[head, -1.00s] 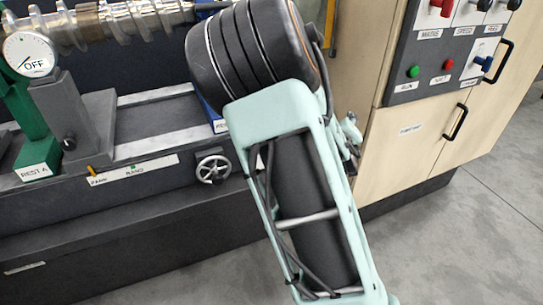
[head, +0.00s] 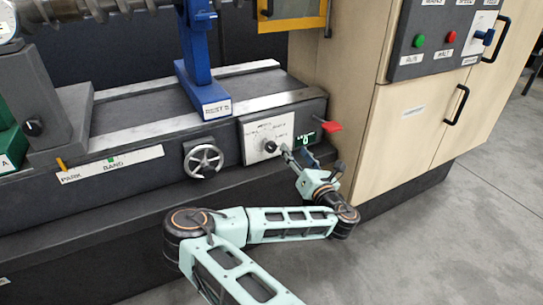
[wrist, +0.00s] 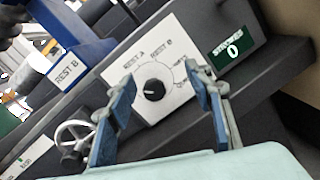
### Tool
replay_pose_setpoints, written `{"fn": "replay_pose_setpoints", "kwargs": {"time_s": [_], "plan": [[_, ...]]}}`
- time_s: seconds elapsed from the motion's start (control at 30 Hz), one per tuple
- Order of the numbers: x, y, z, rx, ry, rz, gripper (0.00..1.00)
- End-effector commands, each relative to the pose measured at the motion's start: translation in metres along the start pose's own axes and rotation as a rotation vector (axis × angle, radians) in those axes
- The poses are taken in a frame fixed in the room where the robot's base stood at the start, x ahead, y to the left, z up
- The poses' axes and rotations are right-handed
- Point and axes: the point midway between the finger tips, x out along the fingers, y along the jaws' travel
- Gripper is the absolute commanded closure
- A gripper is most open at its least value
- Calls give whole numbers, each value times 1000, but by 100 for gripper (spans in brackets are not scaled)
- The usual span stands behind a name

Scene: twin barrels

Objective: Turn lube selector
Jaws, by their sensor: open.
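The lube selector is a black round knob (wrist: 154,90) on a white dial plate (wrist: 143,110). "REST A" and "REST B" are printed around the dial, with other smaller labels. In the head view the knob (head: 270,146) sits on the front of the machine bed, left of the green display. My gripper (wrist: 163,84) is open, its blue-padded fingers on either side of the knob in the wrist view, with nothing between them touching. In the head view my gripper (head: 291,152) is just right of the knob, close to the panel. The knob's pointer direction is too small to tell.
A green "STROKES 0" counter (wrist: 230,50) and a red lever (head: 331,126) are right of the dial. A handwheel (head: 203,160) is left. The blue Rest B stand (head: 195,55) rises behind. A wooden cabinet (head: 385,140) stands right; open floor lies in front.

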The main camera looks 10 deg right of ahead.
Motion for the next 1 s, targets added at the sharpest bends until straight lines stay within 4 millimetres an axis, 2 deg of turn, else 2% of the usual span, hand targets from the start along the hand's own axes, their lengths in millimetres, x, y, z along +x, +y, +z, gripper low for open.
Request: {"fn": "replay_pose_setpoints", "kwargs": {"time_s": [0.03, 0.1, 0.2, 0.37, 0.8, 1.0], "plan": [[-2, 2, -20, -65, 27, 33, 53], [-4, 8, -32, -132, 50, 74, 53], [-5, 14, -43, -191, 70, 110, 53], [2, 17, -48, -214, 77, 128, 53], [78, 26, -55, -210, 75, 125, 53], [97, 28, -56, -209, 76, 123, 53]]}}
